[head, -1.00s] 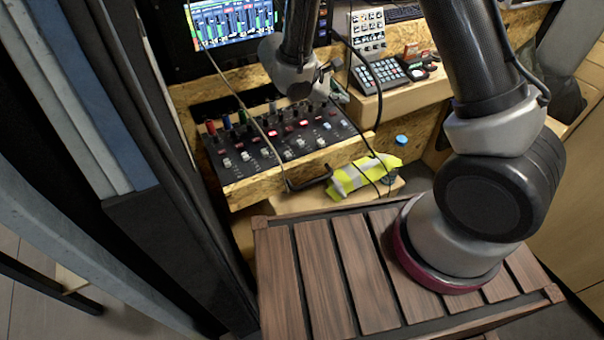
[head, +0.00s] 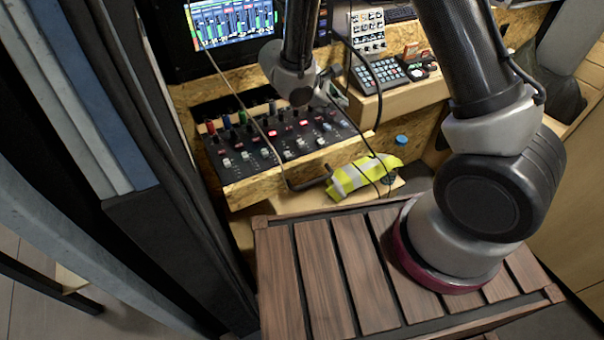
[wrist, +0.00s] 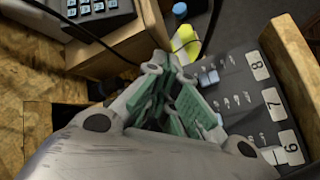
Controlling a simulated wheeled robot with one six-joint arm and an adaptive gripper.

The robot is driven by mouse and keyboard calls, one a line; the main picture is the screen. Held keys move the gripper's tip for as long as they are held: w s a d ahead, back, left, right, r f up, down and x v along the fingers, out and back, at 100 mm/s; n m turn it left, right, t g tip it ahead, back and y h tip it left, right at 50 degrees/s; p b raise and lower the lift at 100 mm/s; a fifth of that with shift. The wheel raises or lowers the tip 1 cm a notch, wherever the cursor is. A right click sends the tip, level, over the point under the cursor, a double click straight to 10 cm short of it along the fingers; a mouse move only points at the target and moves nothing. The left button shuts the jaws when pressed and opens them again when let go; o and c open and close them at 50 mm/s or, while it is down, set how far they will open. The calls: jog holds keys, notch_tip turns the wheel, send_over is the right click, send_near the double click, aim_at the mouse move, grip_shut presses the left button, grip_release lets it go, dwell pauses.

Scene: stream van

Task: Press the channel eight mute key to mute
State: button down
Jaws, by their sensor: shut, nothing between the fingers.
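The black mixer (head: 240,172) with its rows of knobs, keys and pale caps lies on the chipboard shelf. In the wrist view, its white number labels read 8 (wrist: 258,65), 7 (wrist: 272,103) and 6 (wrist: 289,147). A pale blue cap (wrist: 208,76) stands in the channel eight strip, beside my fingers. My gripper (wrist: 170,70) is shut and empty, its green finger pads together, over the channel eight end of the mixer. It hides part of that strip, and I cannot make out the channel eight mute key or tell whether anything touches it.
A keypad (head: 380,75) sits on a wooden ledge to the right of the mixer. A screen (head: 232,22) stands behind it. Loose cables hang across the mixer's front. A yellow vest (head: 362,176) lies below its right end.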

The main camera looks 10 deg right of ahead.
aim_at(335, 117)
jog(key=shift+f, duration=0.15)
dwell(0.5)
jog(key=shift+f, duration=0.3)
jog(key=shift+f, duration=0.25)
dwell(0.6)
jog(key=shift+r, duration=0.7)
notch_tip(335, 117, up, 6)
dwell(0.5)
dwell(0.4)
